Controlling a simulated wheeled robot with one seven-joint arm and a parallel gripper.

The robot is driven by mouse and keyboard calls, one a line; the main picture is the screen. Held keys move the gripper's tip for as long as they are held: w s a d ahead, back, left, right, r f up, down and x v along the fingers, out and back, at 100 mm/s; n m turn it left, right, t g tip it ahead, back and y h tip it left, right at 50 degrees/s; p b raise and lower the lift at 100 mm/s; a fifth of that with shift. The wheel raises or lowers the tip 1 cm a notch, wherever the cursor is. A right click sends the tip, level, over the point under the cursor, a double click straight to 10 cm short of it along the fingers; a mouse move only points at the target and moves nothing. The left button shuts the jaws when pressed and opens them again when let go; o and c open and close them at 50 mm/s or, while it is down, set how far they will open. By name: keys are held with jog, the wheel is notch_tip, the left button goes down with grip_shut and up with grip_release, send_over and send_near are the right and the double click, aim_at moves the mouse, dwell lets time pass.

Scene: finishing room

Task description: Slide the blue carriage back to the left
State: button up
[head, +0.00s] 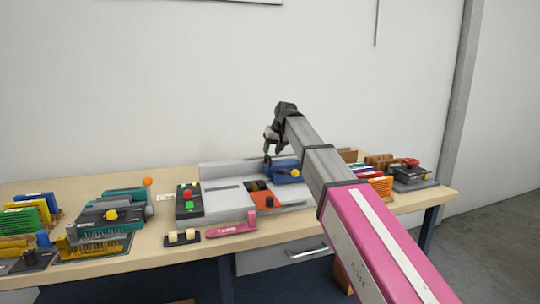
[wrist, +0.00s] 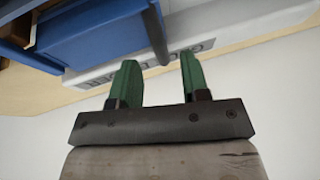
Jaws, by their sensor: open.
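The blue carriage (head: 284,170) sits on the pale grey machine (head: 222,210) in the middle of the bench, toward the machine's right side. It has a yellow knob on its front. My gripper (head: 269,147) is above the carriage's left end, partly hidden by my arm. In the wrist view, the blue carriage (wrist: 100,38) fills the upper left. The green fingers of my gripper (wrist: 158,68) are open and apart. A dark upright post (wrist: 155,36) by the carriage reaches toward the gap between them. Whether either finger touches it I cannot tell.
A control box with red and green buttons (head: 188,203) stands left of the machine. Teal tools (head: 110,215) and racks stand farther left. A box with a red button (head: 410,172) is at the right.

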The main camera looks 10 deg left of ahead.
jog(key=shift+x, duration=1.3)
jog(key=shift+c, duration=0.2)
grip_shut()
jog(key=s+a, duration=0.7)
jog(key=a, duration=0.4)
jog(key=s+a, duration=0.7)
jog(key=a, duration=0.5)
jog(key=shift+s+a, duration=0.2)
jog(key=shift+o, duration=0.2)
grip_release()
jog(key=shift+s+a, duration=0.1)
jog(key=shift+a, duration=0.05)
jog(key=shift+r, duration=0.1)
